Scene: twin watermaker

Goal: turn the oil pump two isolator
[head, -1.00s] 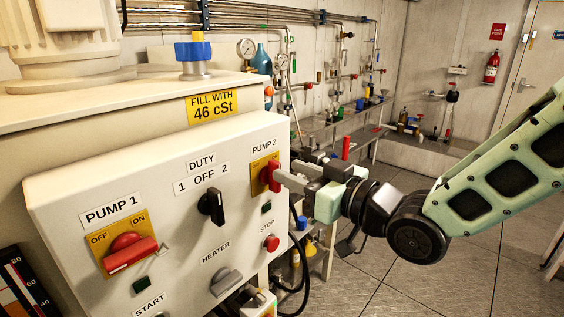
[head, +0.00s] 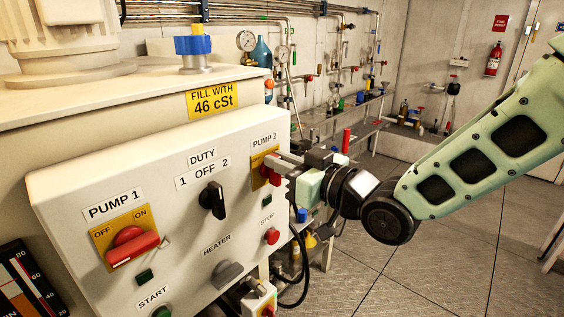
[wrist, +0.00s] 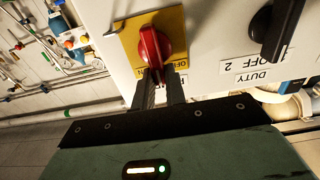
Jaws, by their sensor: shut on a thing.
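The pump two isolator is a red handle (head: 263,174) on a yellow plate (head: 256,162), under the PUMP 2 label at the right end of the white panel. In the wrist view the red handle (wrist: 150,46) stands out from its yellow plate (wrist: 129,38), and the plate's lettering is partly covered. My gripper (head: 275,167) reaches in from the right. Its two dark fingers (wrist: 159,80) are shut on the handle's near end. The fingers hide part of the handle in the head view, so its exact angle is hard to tell there.
The black DUTY switch (head: 213,200) is left of the isolator, with the red STOP button (head: 271,236) below it. The PUMP 1 isolator (head: 132,248) is at the far left.

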